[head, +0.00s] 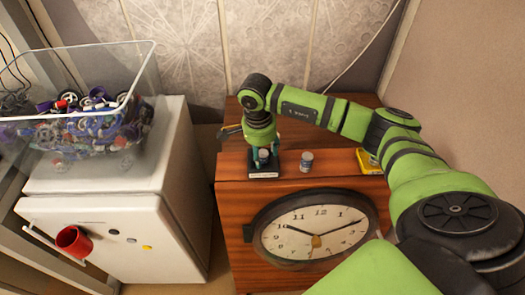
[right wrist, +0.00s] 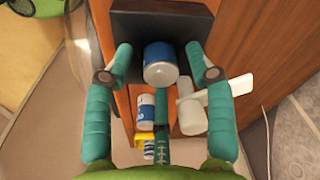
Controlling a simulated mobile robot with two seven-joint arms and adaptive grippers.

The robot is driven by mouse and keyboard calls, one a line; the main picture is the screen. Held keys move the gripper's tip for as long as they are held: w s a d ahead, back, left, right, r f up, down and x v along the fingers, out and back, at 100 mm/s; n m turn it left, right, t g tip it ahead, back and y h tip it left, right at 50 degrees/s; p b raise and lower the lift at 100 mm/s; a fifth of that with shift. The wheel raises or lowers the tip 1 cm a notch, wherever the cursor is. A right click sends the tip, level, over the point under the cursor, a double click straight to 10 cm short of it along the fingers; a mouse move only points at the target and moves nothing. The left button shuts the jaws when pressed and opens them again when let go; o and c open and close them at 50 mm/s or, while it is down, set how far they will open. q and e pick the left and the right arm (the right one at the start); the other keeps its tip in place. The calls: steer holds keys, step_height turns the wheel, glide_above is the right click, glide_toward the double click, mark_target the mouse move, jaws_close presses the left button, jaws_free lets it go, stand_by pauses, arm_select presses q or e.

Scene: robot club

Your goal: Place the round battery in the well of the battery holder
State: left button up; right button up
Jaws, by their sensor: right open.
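The battery holder is a small black block (head: 263,172) with a pale label on its front, on the wooden cabinet top near its left front corner. In the right wrist view it is the dark block (right wrist: 150,20). A round white-and-blue battery (right wrist: 160,68) stands upright at the holder; whether it sits fully down in the well I cannot tell. It also shows in the head view (head: 264,155). My right gripper (right wrist: 160,62) is open, its fingers on either side of the battery with gaps showing. It points down over the holder (head: 265,154). My left gripper is not in view.
A similar cylinder (head: 306,161) stands right of the holder. A yellow item (head: 368,161) lies farther right. A white object (right wrist: 192,112) lies near the right finger. A clock (head: 315,232) is on the cabinet's front. A clear bin (head: 140,80) of parts sits on a white fridge (head: 180,150).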

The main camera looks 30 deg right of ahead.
steer(key=shift+r, duration=0.25)
step_height(320, 180, up, 12)
steer(key=a+b, duration=0.1)
steer(key=b, duration=0.2)
steer(key=shift+s+f, duration=0.15)
stand_by(0.6)
